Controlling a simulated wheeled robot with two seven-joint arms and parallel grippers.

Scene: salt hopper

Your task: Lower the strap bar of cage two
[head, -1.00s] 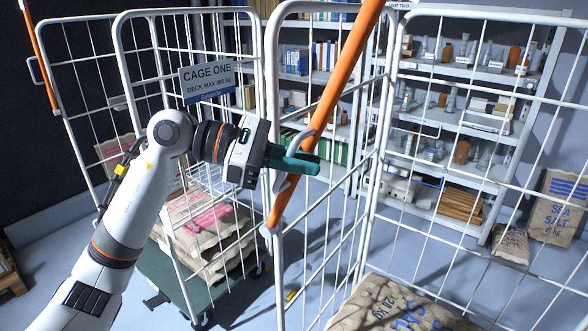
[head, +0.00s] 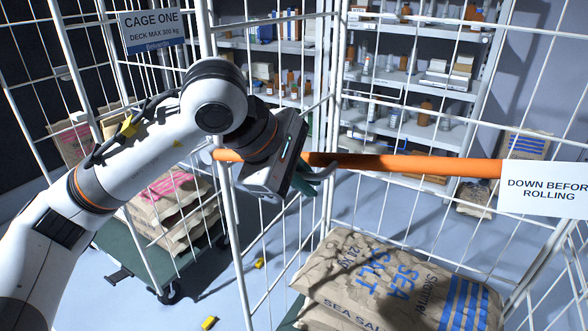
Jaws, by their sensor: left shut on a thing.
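The orange strap bar (head: 410,165) of cage two runs almost level across the cage front. Its left end shows just left of my gripper, at the cage's left post. The gripper body hides part of the grip. Cage two's white wire frame (head: 228,215) surrounds salt sacks (head: 395,285) below the bar. My right gripper is not in view.
Cage one, with its sign (head: 152,32), stands at left with stacked sacks (head: 170,215) on a green deck (head: 125,255). Shelves (head: 420,90) with bottles and boxes stand behind. Small yellow pieces (head: 209,323) lie on the floor between the cages.

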